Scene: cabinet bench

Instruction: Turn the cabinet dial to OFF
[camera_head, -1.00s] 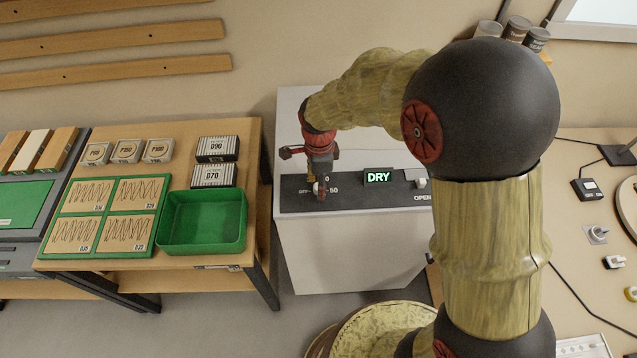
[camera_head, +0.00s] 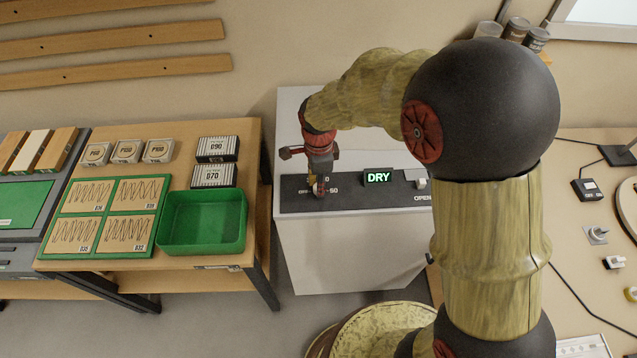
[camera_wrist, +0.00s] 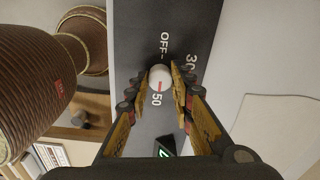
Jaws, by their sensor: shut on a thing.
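The cabinet dial (camera_wrist: 159,76) is a round white knob on the dark panel (camera_wrist: 140,125) in the wrist view. Its red mark lies on the side towards the "50" label (camera_wrist: 156,99). The "OFF" label (camera_wrist: 164,43) is on the opposite side, and a "30" label (camera_wrist: 190,62) is to the right. My gripper (camera_wrist: 160,80) has one tan finger on each side of the knob and is shut on it. In the head view my gripper (camera_head: 318,188) is down at the panel's left end and mostly hides the dial.
A lit "DRY" display (camera_head: 378,177) and a white switch (camera_head: 421,183) by an "OPEN" label sit right of the dial on the white cabinet (camera_head: 350,250). A green bin (camera_head: 203,248) stands on the wooden table to the left.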

